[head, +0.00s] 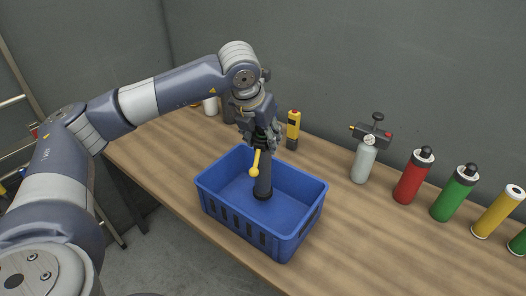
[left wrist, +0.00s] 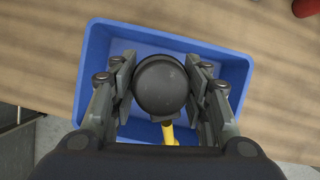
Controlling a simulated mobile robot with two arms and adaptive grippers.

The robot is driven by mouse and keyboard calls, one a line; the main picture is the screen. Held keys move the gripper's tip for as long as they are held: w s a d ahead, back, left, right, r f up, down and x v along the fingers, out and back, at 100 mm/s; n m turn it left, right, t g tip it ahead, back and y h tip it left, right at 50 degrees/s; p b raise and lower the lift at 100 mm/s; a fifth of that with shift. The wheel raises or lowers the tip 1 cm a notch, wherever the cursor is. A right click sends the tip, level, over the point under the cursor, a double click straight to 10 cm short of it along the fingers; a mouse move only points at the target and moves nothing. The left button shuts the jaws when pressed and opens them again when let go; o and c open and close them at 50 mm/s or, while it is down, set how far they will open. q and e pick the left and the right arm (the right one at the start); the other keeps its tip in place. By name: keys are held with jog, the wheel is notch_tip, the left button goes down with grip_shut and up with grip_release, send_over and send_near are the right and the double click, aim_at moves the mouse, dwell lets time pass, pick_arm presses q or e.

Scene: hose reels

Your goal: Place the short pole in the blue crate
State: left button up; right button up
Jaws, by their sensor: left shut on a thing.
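The short pole (head: 264,178) is dark and upright, with a yellow lever (head: 255,164) ending in a ball on its side. My left gripper (head: 261,143) is shut on its upper part from above. The pole's lower end is inside the blue crate (head: 228,222), near its middle; I cannot tell for sure whether it touches the crate floor. In the left wrist view, the pole's round black top (left wrist: 160,84) sits between the two fingers, with the blue crate (left wrist: 240,75) around it. My right gripper is not in view.
The crate stands on a wooden table (head: 345,235) near its front edge. Behind it stands a yellow and black device (head: 293,130). To the right are a grey canister with a gauge (head: 363,162), a red bottle (head: 412,178), a green bottle (head: 455,194) and a yellow cylinder (head: 497,212).

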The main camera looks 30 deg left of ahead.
aim_at(263, 149)
pick_arm(q)
notch_tip(263, 149, down, 3)
jog(key=shift+w+f+p, duration=0.1)
jog(key=shift+f+p, duration=0.05)
jog(key=shift+p, duration=0.3)
jog(key=shift+f, duration=0.3)
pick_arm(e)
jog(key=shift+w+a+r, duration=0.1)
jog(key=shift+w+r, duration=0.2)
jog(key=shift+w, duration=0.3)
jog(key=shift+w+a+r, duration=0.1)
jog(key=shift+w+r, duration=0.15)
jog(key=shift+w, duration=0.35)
pick_arm(q)
jog(key=shift+f, duration=0.1)
jog(key=o, duration=1.4)
jog(key=shift+c, duration=0.2)
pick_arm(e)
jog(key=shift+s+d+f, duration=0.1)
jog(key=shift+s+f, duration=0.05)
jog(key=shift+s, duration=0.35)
